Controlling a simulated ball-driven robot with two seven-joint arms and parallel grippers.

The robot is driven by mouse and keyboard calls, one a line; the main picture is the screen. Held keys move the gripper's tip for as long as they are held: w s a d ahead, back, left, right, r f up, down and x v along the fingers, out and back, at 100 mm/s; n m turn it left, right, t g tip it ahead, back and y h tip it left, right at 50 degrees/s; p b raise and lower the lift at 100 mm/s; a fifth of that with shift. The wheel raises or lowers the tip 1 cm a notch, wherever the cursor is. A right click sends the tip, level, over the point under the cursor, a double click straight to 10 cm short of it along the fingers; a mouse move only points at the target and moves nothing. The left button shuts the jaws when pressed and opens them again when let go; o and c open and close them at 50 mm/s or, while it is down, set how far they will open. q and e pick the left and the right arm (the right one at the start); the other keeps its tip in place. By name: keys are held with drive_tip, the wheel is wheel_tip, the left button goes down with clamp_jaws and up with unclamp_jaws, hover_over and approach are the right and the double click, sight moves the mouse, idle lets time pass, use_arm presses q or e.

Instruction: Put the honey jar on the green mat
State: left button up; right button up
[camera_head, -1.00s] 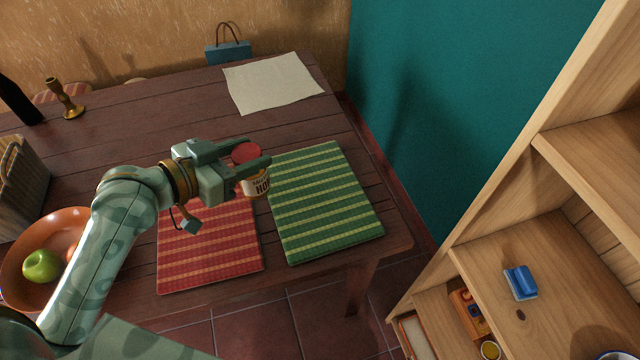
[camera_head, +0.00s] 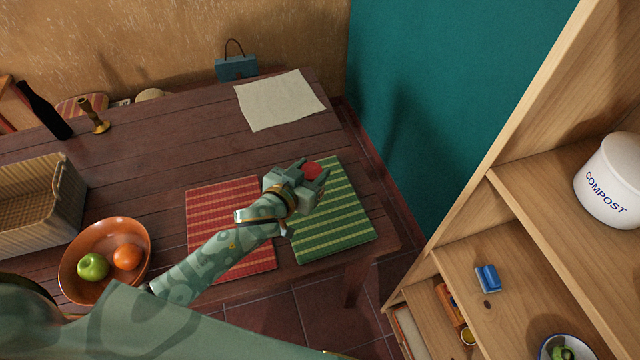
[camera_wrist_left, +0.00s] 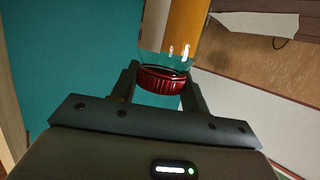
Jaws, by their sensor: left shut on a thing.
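The honey jar has a red lid (camera_head: 312,170), which shows between the fingers of my left gripper (camera_head: 318,175) in the head view. In the left wrist view, the gripper (camera_wrist_left: 163,88) is shut on the honey jar (camera_wrist_left: 162,78), with its red lid towards the camera and clear glass and yellow beyond. The green striped mat (camera_head: 335,232) lies on the table's right end. The gripper and jar appear over its upper part; whether the jar touches it cannot be told. My right gripper is not in view.
A red striped mat (camera_head: 215,205) lies left of the green one. A bowl (camera_head: 75,270) with fruit and a wicker basket (camera_head: 60,225) stand at left. A pale cloth (camera_head: 280,100) lies behind. Wooden shelves (camera_head: 540,225) stand at right.

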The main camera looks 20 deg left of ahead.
use_arm(q)
drive_tip(key=w+f+b, duration=0.4)
drive_tip(key=f, duration=0.4)
drive_tip(key=shift+w+d+f, duration=0.2)
drive_tip(key=shift+d+f, duration=0.1)
drive_tip(key=shift+d, duration=0.15)
drive_tip(key=o, duration=0.9)
drive_tip(key=shift+f, duration=0.2)
drive_tip(key=shift+c, duration=0.2)
drive_tip(key=o, duration=0.4)
drive_tip(key=shift+s+r, duration=0.1)
